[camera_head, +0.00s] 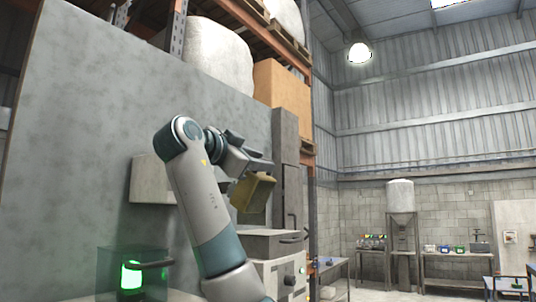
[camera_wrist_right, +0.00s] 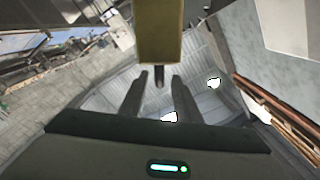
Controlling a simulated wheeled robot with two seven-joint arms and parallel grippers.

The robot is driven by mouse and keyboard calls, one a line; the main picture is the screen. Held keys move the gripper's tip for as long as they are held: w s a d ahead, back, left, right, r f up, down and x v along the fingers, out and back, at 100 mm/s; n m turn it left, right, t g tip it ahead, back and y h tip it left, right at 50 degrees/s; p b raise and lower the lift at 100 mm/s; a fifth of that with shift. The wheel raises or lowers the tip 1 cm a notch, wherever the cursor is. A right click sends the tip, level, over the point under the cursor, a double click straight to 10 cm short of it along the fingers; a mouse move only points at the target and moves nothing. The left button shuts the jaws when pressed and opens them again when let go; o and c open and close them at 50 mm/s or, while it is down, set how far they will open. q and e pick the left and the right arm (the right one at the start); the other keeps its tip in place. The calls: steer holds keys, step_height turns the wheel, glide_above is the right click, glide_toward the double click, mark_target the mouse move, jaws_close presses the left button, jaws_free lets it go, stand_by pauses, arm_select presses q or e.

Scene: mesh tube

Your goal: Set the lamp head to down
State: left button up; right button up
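The yellow boxy lamp head (camera_head: 253,192) sits tilted just below my right gripper (camera_head: 262,164), in front of the grey wall panel. In the right wrist view the yellow lamp head (camera_wrist_right: 161,38) fills the top middle, and a short dark peg (camera_wrist_right: 159,78) sticks out from its near end. My right gripper's two fingers (camera_wrist_right: 160,92) are spread apart, with the peg's tip between or just beyond the fingertips. I cannot tell whether they touch it. The lamp's mount is largely hidden behind my right arm. My left gripper is not in view.
A pale box (camera_head: 150,182) is behind my right arm on the grey wall panel (camera_head: 90,130). A clear case with a green glowing cylinder (camera_head: 131,275) stands at lower left. A grey machine (camera_head: 272,243) is below the lamp head. Open floor and workbenches lie to the right.

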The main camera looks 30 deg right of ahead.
steer(key=shift+p+x, duration=0.7)
steer(key=shift+x, duration=1.25)
steer(key=shift+s, duration=0.1)
jaws_close()
